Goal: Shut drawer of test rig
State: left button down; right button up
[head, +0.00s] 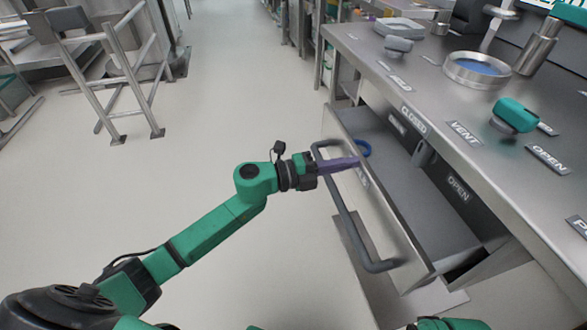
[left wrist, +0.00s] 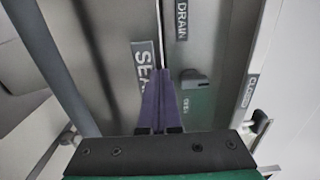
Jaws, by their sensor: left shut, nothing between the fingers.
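The test rig's drawer (head: 420,215) stands pulled out from the steel bench, its grey inside showing. A long dark grey handle (head: 352,228) runs along its front. My left gripper (head: 352,163) has its purple fingers shut and empty. They reach across the handle's far end to the drawer front's top edge in the head view; whether they touch it I cannot tell. In the left wrist view, the shut fingers (left wrist: 160,80) point at steel panels beside a SEAL label (left wrist: 143,68). My right gripper is not in view.
The bench top (head: 440,110) carries a round dish (head: 477,69), a teal-topped knob (head: 514,115) and several labels. Open floor (head: 230,100) lies to the left, with a metal step frame (head: 115,75) farther off.

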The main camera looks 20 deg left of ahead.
pick_arm(q)
jog(key=x, duration=1)
jog(key=shift+r, duration=0.15)
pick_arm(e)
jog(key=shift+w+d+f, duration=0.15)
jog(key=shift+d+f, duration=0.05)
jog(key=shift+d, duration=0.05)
pick_arm(q)
jog(key=shift+w+r, duration=0.1)
